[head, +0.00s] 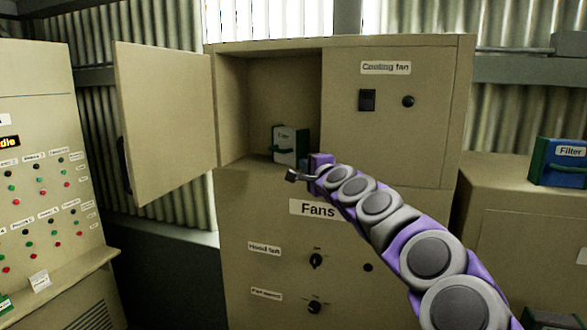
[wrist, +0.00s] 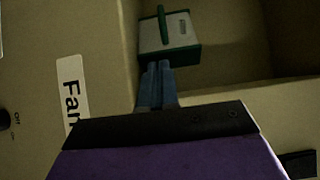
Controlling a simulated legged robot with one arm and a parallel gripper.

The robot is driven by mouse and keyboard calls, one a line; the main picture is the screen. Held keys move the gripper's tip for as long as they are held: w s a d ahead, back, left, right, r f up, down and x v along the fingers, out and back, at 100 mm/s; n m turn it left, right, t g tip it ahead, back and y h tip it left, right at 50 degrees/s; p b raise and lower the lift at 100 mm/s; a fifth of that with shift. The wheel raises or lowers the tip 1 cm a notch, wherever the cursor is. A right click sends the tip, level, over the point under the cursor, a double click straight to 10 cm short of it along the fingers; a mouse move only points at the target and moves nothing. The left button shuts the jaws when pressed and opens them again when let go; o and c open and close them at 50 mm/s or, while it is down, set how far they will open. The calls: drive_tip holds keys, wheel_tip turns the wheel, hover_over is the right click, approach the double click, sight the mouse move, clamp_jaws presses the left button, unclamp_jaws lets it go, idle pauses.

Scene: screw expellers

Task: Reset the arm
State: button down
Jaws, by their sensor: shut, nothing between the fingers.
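My purple and grey arm reaches up from the lower right in the head view. My gripper (head: 292,175) is in front of the open compartment's lower edge, just above the Fans label. In the wrist view my gripper (wrist: 158,68) is shut and empty, its fingers together. A white and green filter box (head: 290,146) with a handle stands inside the compartment, behind the gripper. The filter box (wrist: 170,40) also shows just beyond the fingertips in the wrist view. I cannot tell whether the fingertips touch it.
The open cabinet door (head: 165,125) sticks out to the left of the compartment. A control panel (head: 45,200) with several lights is at far left. A blue and green Filter box (head: 562,165) sits on a lower cabinet at right.

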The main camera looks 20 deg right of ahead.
drive_tip(key=s+a+f+n+g+y+b, duration=0.2)
drive_tip(key=s+a+f+n+y, duration=0.15)
drive_tip(key=a, duration=0.55)
drive_tip(key=s+a+f+n+g+y+b, duration=0.25)
drive_tip(key=s+a+n, duration=0.2)
drive_tip(key=a, duration=0.35)
drive_tip(key=s+a+f+n+g+b, duration=0.2)
drive_tip(key=s+a+f+n+g, duration=0.4)
drive_tip(key=s+f, duration=0.5)
drive_tip(key=s+d+f+n+g+h+b, duration=0.1)
drive_tip(key=s+d+f+g+h+b, duration=0.1)
drive_tip(key=s+f, duration=0.7)
drive_tip(key=s+d+f+n+g+h+b, duration=0.1)
drive_tip(key=s+d+f+g+h+b, duration=0.1)
drive_tip(key=s+f, duration=0.8)
drive_tip(key=s+d+f+n+g+h+b, duration=0.1)
drive_tip(key=s+d+f+g+h+b, duration=0.2)
drive_tip(key=s+f, duration=0.7)
drive_tip(key=s+d+g, duration=0.1)
drive_tip(key=s+g, duration=0.1)
drive_tip(key=s, duration=0.5)
drive_tip(key=shift+s+d+f, duration=0.2)
drive_tip(key=shift+s+d, duration=0.15)
drive_tip(key=shift+d, duration=0.05)
